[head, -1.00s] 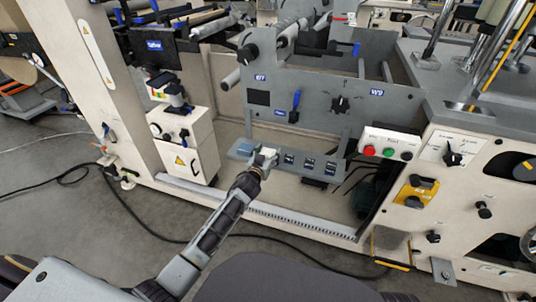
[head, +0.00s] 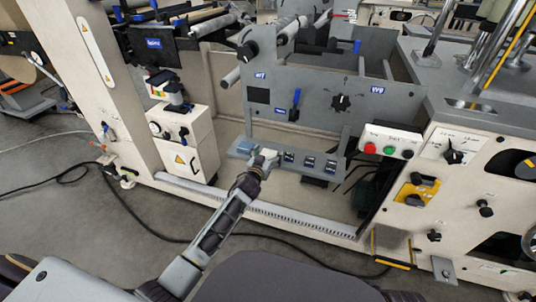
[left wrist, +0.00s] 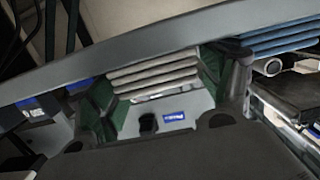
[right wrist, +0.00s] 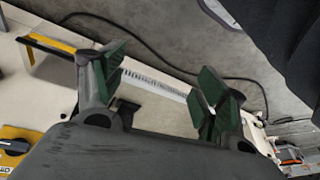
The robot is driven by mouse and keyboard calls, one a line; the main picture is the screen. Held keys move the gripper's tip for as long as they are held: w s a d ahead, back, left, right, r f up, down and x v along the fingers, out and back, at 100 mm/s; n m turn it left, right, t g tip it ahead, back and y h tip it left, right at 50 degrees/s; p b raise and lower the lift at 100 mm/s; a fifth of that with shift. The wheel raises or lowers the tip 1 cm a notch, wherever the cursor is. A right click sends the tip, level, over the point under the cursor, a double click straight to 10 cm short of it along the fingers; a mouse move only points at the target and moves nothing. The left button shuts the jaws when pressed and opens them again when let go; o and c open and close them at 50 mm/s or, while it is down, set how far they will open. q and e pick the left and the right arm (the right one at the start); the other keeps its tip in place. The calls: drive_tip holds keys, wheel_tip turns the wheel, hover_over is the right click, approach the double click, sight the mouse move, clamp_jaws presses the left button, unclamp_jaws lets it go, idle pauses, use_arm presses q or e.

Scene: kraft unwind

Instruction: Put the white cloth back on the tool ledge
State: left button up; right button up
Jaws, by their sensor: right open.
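The white cloth (left wrist: 155,72) is folded in several layers and shows between the green pads of my left gripper (left wrist: 165,80) in the left wrist view. Both pads touch its sides, so the gripper looks shut on it. In the head view my left gripper (head: 265,158) is at the tool ledge (head: 345,177) and mostly hides the cloth. The cloth is right at the ledge, behind its front edge; I cannot tell whether it bears on it. My right gripper (right wrist: 160,90) is open and empty in the right wrist view, over the machine's base.
A blue folded cloth (left wrist: 285,35) lies on the ledge beside the white one. Several small dark labelled items sit along the ledge to the right of my left gripper. A grey panel with knobs (head: 340,103) rises behind, and a button box (head: 389,143) juts out at right.

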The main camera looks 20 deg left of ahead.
use_arm(q)
drive_tip(key=shift+r, duration=0.1)
use_arm(e)
drive_tip(key=shift+s+f, duration=0.2)
drive_tip(key=shift+f, duration=0.15)
use_arm(q)
drive_tip(key=shift+r, duration=0.1)
drive_tip(key=shift+r+p, duration=0.35)
drive_tip(key=shift+s+r, duration=0.15)
drive_tip(key=shift+s, duration=0.35)
drive_tip(key=s+r+p, duration=0.1)
drive_tip(key=s+p, duration=0.1)
drive_tip(key=s, duration=0.9)
drive_tip(key=shift+a+r+p, duration=0.2)
drive_tip(key=shift+r+p, duration=0.1)
drive_tip(key=shift+p, duration=0.05)
use_arm(e)
drive_tip(key=shift+g+h, duration=0.3)
drive_tip(key=shift+g, duration=0.2)
drive_tip(key=f, duration=0.2)
drive_tip(key=d+f, duration=0.1)
drive_tip(key=f, duration=0.1)
drive_tip(key=shift+f, duration=0.2)
use_arm(q)
drive_tip(key=shift+f, duration=0.1)
